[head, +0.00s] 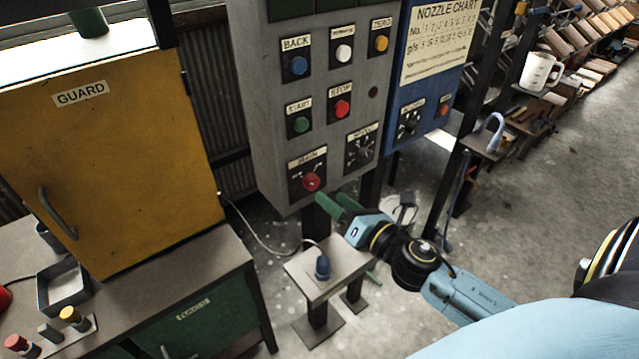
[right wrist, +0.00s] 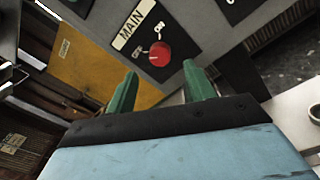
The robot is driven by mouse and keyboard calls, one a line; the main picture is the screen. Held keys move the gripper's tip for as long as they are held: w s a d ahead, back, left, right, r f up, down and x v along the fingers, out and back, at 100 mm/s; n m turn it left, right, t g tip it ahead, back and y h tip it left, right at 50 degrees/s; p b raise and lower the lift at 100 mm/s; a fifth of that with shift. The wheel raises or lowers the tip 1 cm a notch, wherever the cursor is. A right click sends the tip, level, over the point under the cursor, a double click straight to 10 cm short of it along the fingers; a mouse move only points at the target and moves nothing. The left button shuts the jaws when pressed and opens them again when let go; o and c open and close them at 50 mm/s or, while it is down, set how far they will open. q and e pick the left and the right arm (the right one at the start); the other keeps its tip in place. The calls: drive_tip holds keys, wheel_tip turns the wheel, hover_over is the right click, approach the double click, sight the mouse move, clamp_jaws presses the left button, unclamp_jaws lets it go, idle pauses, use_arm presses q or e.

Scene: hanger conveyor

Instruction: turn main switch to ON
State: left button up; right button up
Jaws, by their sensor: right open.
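The main switch (head: 311,182) is a red rotary knob on a black plate labelled MAIN, low on the grey control panel (head: 268,110). In the right wrist view the red knob (right wrist: 160,50) sits just beyond the fingertips, roughly between them, with two small light marks by it. My right gripper (head: 333,203) is close to the panel, just below and right of the knob in the head view. Its two green fingers (right wrist: 160,75) are open and apart, with nothing between them. I cannot tell whether a finger touches the panel. My left gripper is not in view.
Other panel controls sit above: a red STOP button (head: 342,108), a green button (head: 301,125) and a black dial (head: 361,148). A blue panel (head: 408,100) stands to the right. The yellow guard door (head: 110,150) is at left. A small stand (head: 330,272) is below.

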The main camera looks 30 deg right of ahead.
sight(315, 185)
drive_tip(key=w, duration=0.5)
drive_tip(key=shift+w+a+p, duration=0.3)
drive_tip(key=shift+a+p, duration=0.05)
drive_tip(key=shift+p, duration=0.05)
drive_tip(key=c, duration=1)
drive_tip(key=shift+o, duration=0.2)
